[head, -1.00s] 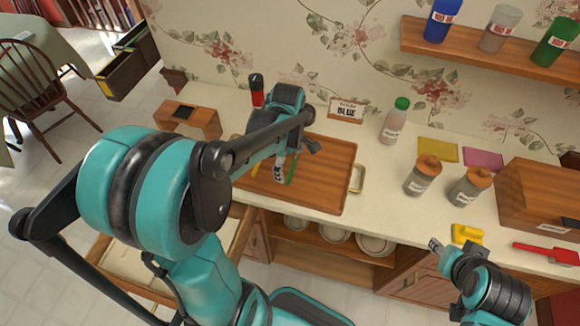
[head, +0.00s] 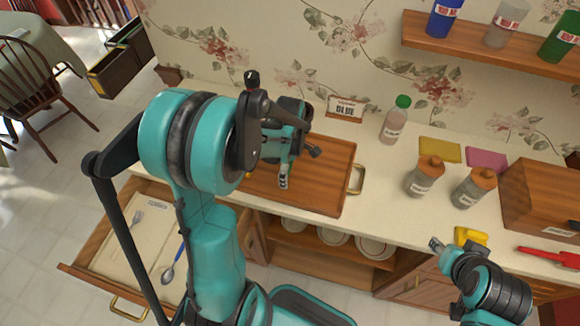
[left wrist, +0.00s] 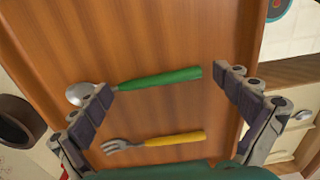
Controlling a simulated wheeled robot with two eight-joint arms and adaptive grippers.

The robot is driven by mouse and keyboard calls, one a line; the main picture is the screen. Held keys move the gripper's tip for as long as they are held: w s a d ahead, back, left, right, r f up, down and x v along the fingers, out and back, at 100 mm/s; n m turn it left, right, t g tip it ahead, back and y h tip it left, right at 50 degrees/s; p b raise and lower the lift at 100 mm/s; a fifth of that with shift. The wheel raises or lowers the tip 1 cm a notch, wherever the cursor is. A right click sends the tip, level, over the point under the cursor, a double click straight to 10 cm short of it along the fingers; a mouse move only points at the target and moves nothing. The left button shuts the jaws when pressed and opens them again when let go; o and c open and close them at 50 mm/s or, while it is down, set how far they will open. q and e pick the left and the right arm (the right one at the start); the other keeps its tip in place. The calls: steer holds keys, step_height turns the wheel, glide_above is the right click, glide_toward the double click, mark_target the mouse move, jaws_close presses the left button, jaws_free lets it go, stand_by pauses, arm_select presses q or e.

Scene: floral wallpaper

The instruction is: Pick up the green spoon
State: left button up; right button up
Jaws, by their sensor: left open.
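The green spoon (left wrist: 160,79), with a green handle and a metal bowl, lies on the wooden tray (head: 325,165). It shows in the left wrist view, its handle to the right and its bowl at the left finger. In the head view I cannot make it out behind my arm. My left gripper (head: 284,180) is over the tray. In the left wrist view the gripper (left wrist: 168,88) is open and its fingers are spread toward the two ends of the spoon, without a visible grip. My right gripper (head: 437,244) hangs at the counter's front edge; its jaws are too small to read.
A yellow-handled fork (left wrist: 155,142) lies beside the spoon on the tray. An open drawer (head: 125,240) at lower left holds a blue-handled spoon (head: 169,272) and a fork. Two orange-lidded jars (head: 425,177) and a green-capped bottle (head: 394,120) stand right of the tray.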

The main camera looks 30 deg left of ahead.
arm_select(q)
steer(key=c, duration=1)
steer(key=shift+c, duration=0.2)
steer(key=shift+r, duration=0.15)
